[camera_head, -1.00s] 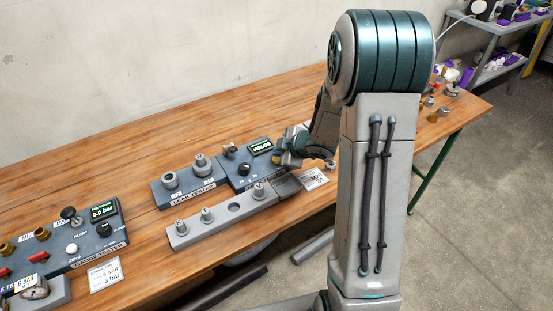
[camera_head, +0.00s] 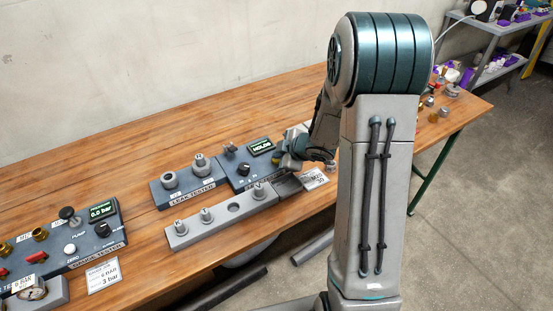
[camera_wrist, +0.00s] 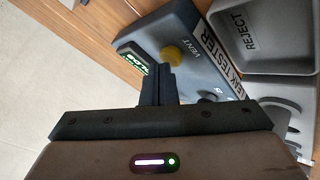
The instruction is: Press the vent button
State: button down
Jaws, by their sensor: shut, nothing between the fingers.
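The vent button (camera_wrist: 172,56) is a round yellow knob beside the word VENT on the grey leak tester (camera_wrist: 205,68) in the wrist view. My gripper (camera_wrist: 157,80) is shut and empty, its dark fingertips just below and left of the button in that picture. I cannot tell whether they touch it. In the head view my gripper (camera_head: 291,158) is over the right end of the leak tester (camera_head: 188,186), where it hides the button. The tester's small display (camera_head: 261,147) reads HOLDS.
A grey reject tray (camera_wrist: 265,66) lies beside the tester in the wrist view. A grey block (camera_head: 222,224) with several fittings lies in front of the tester. The gauge tester (camera_head: 85,247) is at the left. The wooden bench (camera_head: 140,140) is clear behind.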

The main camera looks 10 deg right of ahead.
jog(key=shift+f, duration=0.25)
jog(key=shift+r, duration=0.1)
jog(key=shift+r+p, duration=0.8)
jog(key=shift+p, duration=0.05)
notch_tip(320, 180, up, 5)
jog(key=p, duration=0.5)
dwell(0.7)
